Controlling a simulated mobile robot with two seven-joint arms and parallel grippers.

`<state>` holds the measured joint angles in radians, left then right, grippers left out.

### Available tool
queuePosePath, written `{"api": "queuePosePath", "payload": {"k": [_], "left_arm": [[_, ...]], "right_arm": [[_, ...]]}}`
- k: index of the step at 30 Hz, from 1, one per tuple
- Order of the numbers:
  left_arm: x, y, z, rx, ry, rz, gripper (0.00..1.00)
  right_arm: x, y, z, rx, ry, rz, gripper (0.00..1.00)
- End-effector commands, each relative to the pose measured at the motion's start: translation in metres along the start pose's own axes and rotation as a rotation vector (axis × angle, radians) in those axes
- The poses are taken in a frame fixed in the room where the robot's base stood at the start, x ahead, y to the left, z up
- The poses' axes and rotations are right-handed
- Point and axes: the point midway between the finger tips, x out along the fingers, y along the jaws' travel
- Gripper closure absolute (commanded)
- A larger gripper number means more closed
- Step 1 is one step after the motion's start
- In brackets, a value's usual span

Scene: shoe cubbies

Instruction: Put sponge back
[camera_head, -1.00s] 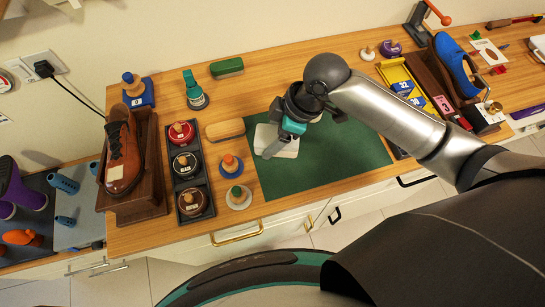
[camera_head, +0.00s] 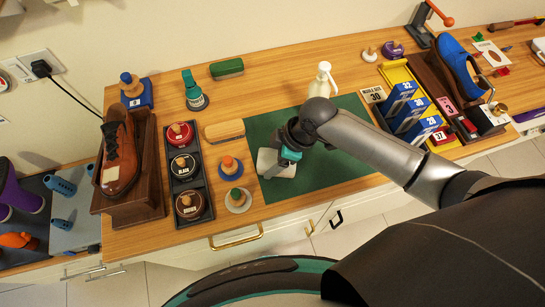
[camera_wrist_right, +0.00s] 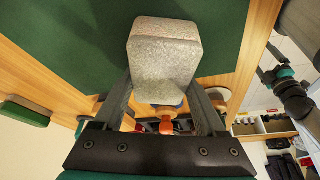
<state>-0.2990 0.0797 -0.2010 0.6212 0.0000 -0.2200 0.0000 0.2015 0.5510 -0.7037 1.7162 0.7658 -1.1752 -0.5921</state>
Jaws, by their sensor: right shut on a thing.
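A pale grey sponge (camera_head: 275,163) is at the left edge of the green mat (camera_head: 333,177) in the head view. My right gripper (camera_head: 285,157) is over it. In the right wrist view the sponge (camera_wrist_right: 164,55) sits between the two fingers of the right gripper (camera_wrist_right: 162,88), which is shut on it. I cannot tell whether the sponge touches the mat.
A wooden brush (camera_head: 224,130), a black tray of polish tins (camera_head: 184,168) and two knobbed discs stand left of the mat. A white pump bottle (camera_head: 322,80) stands behind my right arm. Boxes (camera_head: 405,105) and a blue shoe (camera_head: 459,68) are at right. The mat's front right is clear.

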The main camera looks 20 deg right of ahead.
Motion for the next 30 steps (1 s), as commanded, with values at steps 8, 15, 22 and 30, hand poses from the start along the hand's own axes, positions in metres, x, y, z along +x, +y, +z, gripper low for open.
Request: {"api": "queuePosePath", "payload": {"k": [8,15,22,30], "left_arm": [[0.001,0.000,0.000,0.000,-0.001,0.000,0.00],[0.001,0.000,0.001,0.000,-0.001,-0.001,0.00],[-0.003,-0.001,0.001,0.000,-0.002,-0.001,0.00],[-0.014,-0.001,0.000,-0.001,-0.002,-0.001,0.00]], "right_arm": [[0.002,0.000,0.001,0.000,-0.001,0.000,0.07],[0.002,0.000,0.001,0.000,0.000,0.000,0.00],[-0.012,0.002,0.000,0.000,-0.001,0.003,0.00],[-0.066,0.001,0.000,-0.002,-0.001,0.003,0.00]]}}
